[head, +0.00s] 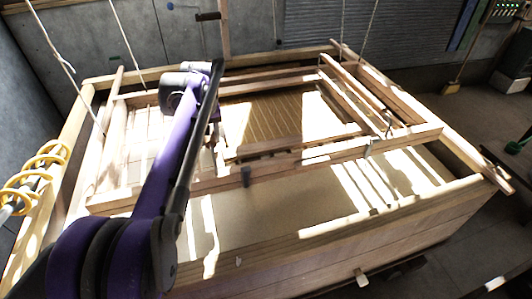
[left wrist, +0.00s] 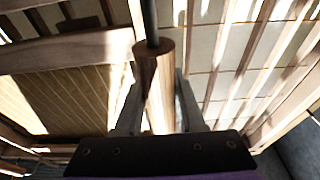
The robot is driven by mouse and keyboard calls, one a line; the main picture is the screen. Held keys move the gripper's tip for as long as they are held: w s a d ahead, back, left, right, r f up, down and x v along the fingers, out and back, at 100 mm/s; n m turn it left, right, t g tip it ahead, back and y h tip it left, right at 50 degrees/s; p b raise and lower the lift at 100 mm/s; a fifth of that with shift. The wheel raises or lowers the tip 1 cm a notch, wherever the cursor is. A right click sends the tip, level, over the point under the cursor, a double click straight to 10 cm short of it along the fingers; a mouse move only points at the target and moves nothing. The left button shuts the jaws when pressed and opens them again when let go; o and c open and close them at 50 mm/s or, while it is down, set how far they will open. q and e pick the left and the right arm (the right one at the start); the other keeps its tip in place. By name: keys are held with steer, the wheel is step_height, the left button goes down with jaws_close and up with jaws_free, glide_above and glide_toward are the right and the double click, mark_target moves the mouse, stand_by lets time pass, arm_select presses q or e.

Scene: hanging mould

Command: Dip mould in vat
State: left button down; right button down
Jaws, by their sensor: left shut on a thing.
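The mould is a wooden frame with a ribbed tan face (head: 262,118), hanging from cords over the vat. The vat is a large wooden box (head: 345,236) with a pale surface inside, striped by sunlight. The mould's frame lies within the vat's rim in the head view; I cannot tell its height above the pale surface. In the left wrist view my left gripper (left wrist: 157,103) is shut around an upright round wooden handle (left wrist: 153,72) with a dark rod at its top. The mould's ribbed face (left wrist: 68,105) shows left of the handle. In the head view my purple arm hides the grasp.
Cords (head: 125,37) rise from the mould's corners. A yellow coiled hose (head: 35,172) is at the left edge. A broom (head: 455,82) leans by the back wall at right. A green item (head: 517,144) stands at far right. Dark floor is open at the lower right.

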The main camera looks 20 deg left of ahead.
stand_by(0.5)
arm_select(q)
steer(key=shift+t+y, duration=0.3)
step_height(320, 180, down, 10)
steer(key=b, duration=0.6)
step_height(320, 180, down, 12)
steer(key=b, duration=0.5)
steer(key=shift+b, duration=0.35)
steer(key=shift+r, duration=0.15)
